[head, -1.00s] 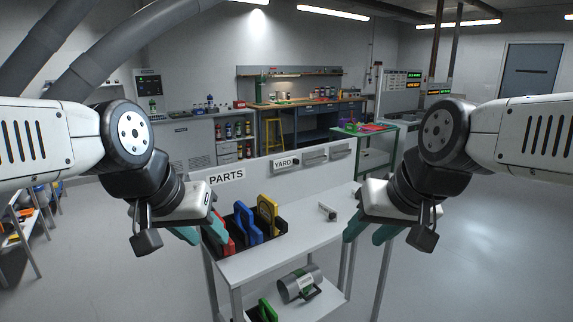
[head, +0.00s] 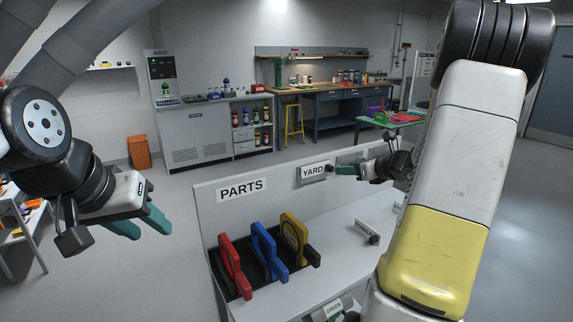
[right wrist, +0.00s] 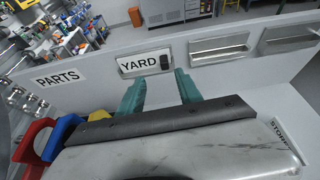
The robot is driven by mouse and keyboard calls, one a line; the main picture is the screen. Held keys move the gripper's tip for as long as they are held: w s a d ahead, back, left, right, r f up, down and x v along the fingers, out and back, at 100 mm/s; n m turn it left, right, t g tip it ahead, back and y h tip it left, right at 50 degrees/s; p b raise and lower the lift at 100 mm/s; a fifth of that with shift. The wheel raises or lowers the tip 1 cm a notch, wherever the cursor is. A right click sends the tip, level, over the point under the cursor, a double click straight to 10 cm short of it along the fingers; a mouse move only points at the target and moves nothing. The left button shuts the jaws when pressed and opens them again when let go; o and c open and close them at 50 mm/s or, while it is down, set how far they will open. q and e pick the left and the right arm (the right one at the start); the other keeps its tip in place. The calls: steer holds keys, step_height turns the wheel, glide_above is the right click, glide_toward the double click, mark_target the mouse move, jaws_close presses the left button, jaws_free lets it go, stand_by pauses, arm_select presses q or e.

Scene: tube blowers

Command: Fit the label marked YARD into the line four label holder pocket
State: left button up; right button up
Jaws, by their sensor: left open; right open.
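The label marked YARD (head: 313,171) sits in a holder on the upright panel of the bench, right of the PARTS sign. It also shows in the right wrist view (right wrist: 138,64), with a dark grip block (right wrist: 164,62) at its right end. My right gripper (right wrist: 160,77) is open, its teal fingers in front of the panel and pointing at that block, with nothing held. In the head view its fingertips (head: 342,170) are just right of the label. Two empty holder pockets (right wrist: 219,46) (right wrist: 288,38) are further right; no line number is readable. My left gripper (head: 150,224) is open and empty, left of the bench.
A PARTS sign (head: 241,189) is on the panel. A black rack holds red (head: 233,265), blue (head: 262,250) and yellow (head: 292,238) pieces. A label with a dark grip (head: 366,232) lies on the bench top. A STORE label (right wrist: 280,134) is at the right.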

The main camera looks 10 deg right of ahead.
mark_target(332, 170)
steer(key=shift+m, duration=0.3)
steer(key=x, duration=0.5)
steer(key=d+x, duration=0.1)
steer(key=x, duration=0.2)
steer(key=shift+w+a+f, duration=0.1)
steer(key=shift+w+f, duration=0.1)
steer(key=shift+f, duration=0.15)
jaws_close()
